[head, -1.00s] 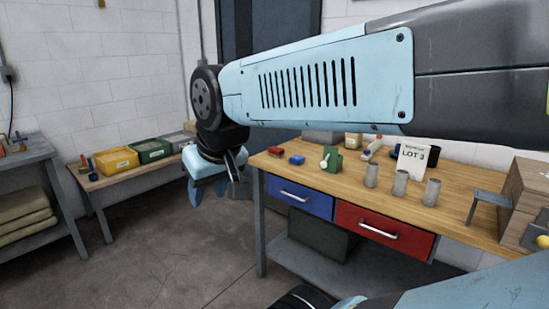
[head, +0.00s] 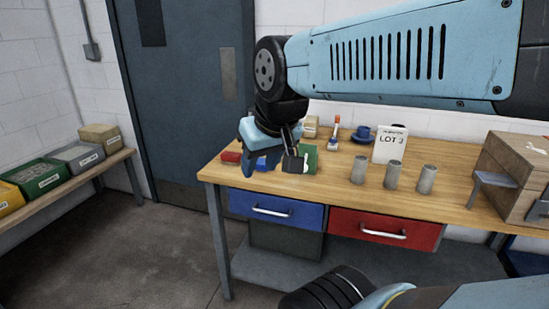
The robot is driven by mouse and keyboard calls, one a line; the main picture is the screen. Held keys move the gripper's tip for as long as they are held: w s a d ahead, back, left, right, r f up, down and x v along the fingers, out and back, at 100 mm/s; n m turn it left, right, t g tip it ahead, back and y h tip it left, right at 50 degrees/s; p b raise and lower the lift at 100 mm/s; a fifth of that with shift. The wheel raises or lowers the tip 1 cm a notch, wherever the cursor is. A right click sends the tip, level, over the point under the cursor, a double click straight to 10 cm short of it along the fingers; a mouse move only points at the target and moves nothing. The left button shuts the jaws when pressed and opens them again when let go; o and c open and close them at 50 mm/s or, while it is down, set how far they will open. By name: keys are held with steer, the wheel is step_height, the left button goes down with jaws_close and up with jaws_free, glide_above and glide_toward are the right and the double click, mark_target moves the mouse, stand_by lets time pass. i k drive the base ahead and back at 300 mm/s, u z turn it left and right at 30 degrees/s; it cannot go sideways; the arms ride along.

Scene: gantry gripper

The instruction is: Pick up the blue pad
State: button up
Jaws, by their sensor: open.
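The blue pad (head: 262,164) lies on the left end of the wooden workbench top, just right of a red block (head: 231,157). It is partly hidden behind my gripper (head: 262,170) in the head view. My gripper points down with its fingers apart and nothing seen between them but the pad behind. It appears in front of the pad in the picture; the exact height and gap between them cannot be told.
A green block (head: 310,158) stands right of my gripper. A blue cup-like thing (head: 361,135) is at the back. A side bench with bins (head: 35,178) is left.

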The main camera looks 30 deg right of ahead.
mark_target(260, 166)
steer(key=z, duration=0.35)
steer(key=i, duration=0.8)
steer(key=z, duration=0.35)
steer(key=k, duration=0.6)
steer(key=z, duration=0.2)
steer(key=i, duration=0.6)
steer(key=u, duration=0.05)
